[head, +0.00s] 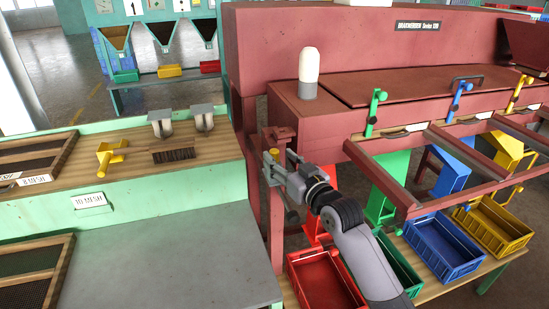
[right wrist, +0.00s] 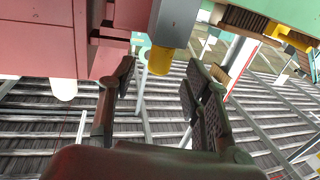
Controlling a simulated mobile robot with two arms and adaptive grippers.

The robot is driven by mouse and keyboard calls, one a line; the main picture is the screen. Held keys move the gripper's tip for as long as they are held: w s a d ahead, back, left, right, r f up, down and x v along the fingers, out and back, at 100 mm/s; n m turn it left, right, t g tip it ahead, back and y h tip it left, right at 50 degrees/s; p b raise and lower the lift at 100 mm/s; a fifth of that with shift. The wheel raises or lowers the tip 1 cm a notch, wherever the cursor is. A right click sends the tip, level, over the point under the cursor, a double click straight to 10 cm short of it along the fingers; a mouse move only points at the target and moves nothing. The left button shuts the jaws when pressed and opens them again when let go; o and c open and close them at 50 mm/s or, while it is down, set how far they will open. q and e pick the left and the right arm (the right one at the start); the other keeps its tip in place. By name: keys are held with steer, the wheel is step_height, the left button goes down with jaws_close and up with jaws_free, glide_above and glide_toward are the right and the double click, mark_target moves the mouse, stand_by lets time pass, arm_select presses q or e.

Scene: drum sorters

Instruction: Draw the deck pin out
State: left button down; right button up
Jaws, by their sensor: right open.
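My right gripper (head: 277,160) is at the red post (head: 279,133) by the left end of the red machine (head: 330,125). In the right wrist view my right gripper (right wrist: 160,76) is open, with nothing between its fingers. A grey rod with a rounded yellow end (right wrist: 161,58) shows beyond the fingertips, roughly in line with the gap. I cannot tell whether this rod is the deck pin or how far off it is. In the head view my gripper hides part of the post, and I cannot make out the pin. My left gripper is not in view.
A green bench with a wooden top (head: 215,150) is left of the gripper, holding a yellow tool (head: 107,158) and a brush (head: 174,155). Red (head: 318,280), green (head: 398,268), blue (head: 440,250) and yellow (head: 495,225) crates stand below the machine. A white-topped lamp (head: 308,68) stands on it.

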mark_target(277, 156)
steer(key=shift+p+x, duration=0.3)
steer(key=shift+x, duration=1.65)
steer(key=shift+f, duration=0.15)
steer(key=shift+c, duration=0.5)
jaws_close()
